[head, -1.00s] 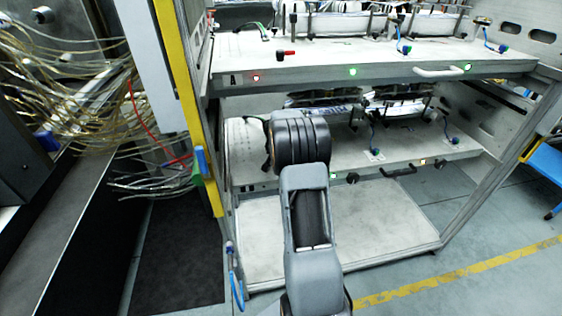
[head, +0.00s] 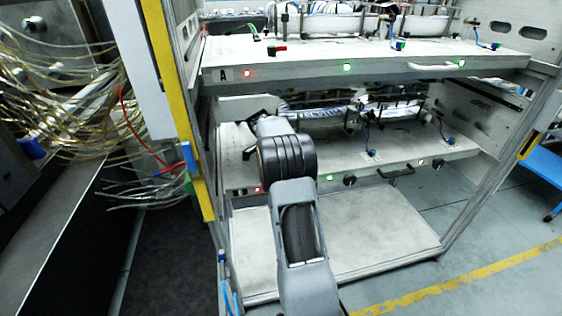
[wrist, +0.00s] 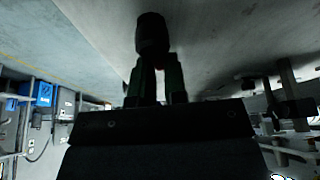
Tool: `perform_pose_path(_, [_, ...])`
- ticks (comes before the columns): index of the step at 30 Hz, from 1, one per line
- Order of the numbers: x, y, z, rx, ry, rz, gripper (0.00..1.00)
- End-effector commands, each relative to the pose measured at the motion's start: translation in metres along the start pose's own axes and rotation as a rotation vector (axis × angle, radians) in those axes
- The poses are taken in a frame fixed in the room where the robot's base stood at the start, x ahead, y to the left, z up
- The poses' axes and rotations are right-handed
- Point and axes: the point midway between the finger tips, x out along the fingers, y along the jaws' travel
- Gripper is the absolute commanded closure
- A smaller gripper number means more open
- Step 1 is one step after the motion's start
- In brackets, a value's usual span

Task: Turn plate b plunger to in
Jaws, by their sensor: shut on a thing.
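Plate B (head: 400,150) is the middle shelf of the rack, with small lights along its front edge. In the wrist view my gripper (wrist: 153,82) has its two dark green fingers close together around a dark round knob (wrist: 152,34), which I take for plate B's plunger. The knob stands out past the fingertips, close to a pale plate surface. A little red shows between the fingers. In the head view my arm hides the fingers and the plunger. Whether the plunger is in or out cannot be told.
Plate A (head: 300,63) lies above, with a red-handled plunger (head: 279,49) near its left end. A pale lower shelf (head: 390,225) is bare. A yellow post (head: 172,95) and loose hoses (head: 75,95) are at the left. Plate B has a dark handle (head: 397,171).

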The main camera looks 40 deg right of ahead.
Motion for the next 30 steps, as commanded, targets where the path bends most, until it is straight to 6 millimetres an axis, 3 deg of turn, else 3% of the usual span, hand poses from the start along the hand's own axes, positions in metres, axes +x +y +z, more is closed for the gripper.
perform_pose_path(1, [0.0038,0.0009,0.0097,0.014,-0.013,0.019,1.00])
perform_pose_path(12, [0.0034,0.0030,0.0100,0.133,-0.013,0.066,1.00])
perform_pose_path(28, [0.0025,0.0027,0.0099,0.152,-0.013,0.070,1.00])
perform_pose_path(29, [0.0024,0.0026,0.0099,0.152,-0.013,0.070,0.85])
perform_pose_path(30, [0.0024,0.0026,0.0100,0.152,-0.013,0.069,0.82])
